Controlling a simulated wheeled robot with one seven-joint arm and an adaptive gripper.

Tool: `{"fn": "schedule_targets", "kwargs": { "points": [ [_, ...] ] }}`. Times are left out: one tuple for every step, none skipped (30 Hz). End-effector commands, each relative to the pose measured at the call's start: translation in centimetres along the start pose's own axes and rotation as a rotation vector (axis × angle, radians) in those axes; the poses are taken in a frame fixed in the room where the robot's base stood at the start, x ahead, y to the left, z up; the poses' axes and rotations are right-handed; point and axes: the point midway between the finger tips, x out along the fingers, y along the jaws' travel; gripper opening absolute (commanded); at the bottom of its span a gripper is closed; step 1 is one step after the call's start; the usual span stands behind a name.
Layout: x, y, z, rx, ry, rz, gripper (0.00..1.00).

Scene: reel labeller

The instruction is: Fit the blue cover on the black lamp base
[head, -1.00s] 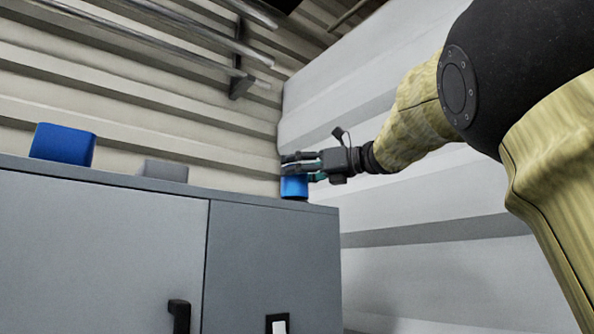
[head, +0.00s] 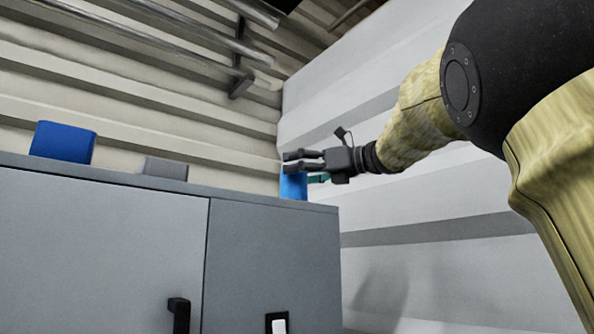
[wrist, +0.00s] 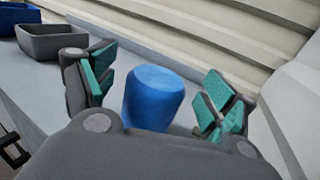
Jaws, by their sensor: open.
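The blue cover (head: 292,186) stands upright at the right end of the grey cabinet's top. In the wrist view the cover (wrist: 154,97) is a rounded blue cylinder between my fingers. My gripper (head: 303,165) is open around its upper part. Teal finger pads show on both sides of it, with a gap on each side (wrist: 158,98). The black lamp base is not visible in either current view; the cover and my gripper may hide it, and I cannot tell how the cover sits on it.
A blue bin (head: 63,142) and a grey bin (head: 165,168) stand left on the cabinet (head: 100,230). The wrist view shows the grey bin (wrist: 52,42) open and empty. A ribbed wall is close behind; metal rails (head: 190,50) are above. The top between grey bin and cover is clear.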

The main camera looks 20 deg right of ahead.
Motion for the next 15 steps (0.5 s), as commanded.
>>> {"fn": "schedule_targets", "kwargs": {
  "points": [
    [-0.7, 0.0, 0.1, 0.0, -0.001, -0.001, 0.85],
    [-1.1, 0.0, 0.1, 0.0, -0.001, -0.001, 0.85],
    [-1.7, 0.0, 0.1, 0.0, -0.002, -0.002, 0.85],
    [-2.1, 0.0, 0.0, 0.001, -0.001, -0.003, 0.85],
    [-2.5, 0.0, -0.1, 0.0, 0.001, -0.002, 0.85],
    [-3.1, -0.1, -0.1, 0.0, 0.002, -0.004, 0.85],
    [-3.5, 0.0, 0.0, 0.0, 0.001, -0.002, 0.85],
    [-4.1, -0.1, 0.0, 0.0, 0.001, -0.004, 0.85],
    [-4.8, 0.0, -0.1, 0.0, 0.001, -0.003, 0.85],
    [-5.4, -0.1, -0.1, 0.001, 0.001, -0.004, 0.85],
    [-5.9, 0.0, 0.0, 0.0, 0.001, -0.002, 0.85],
    [-6.6, 0.0, 0.0, 0.0, 0.0, -0.003, 0.85],
    [-7.2, 0.0, 0.0, 0.0, 0.0, -0.002, 0.85],
    [-7.7, -0.1, 0.0, 0.001, 0.0, -0.003, 0.85],
    [-8.3, -0.1, -0.1, 0.001, 0.0, -0.002, 0.85]
  ]
}}
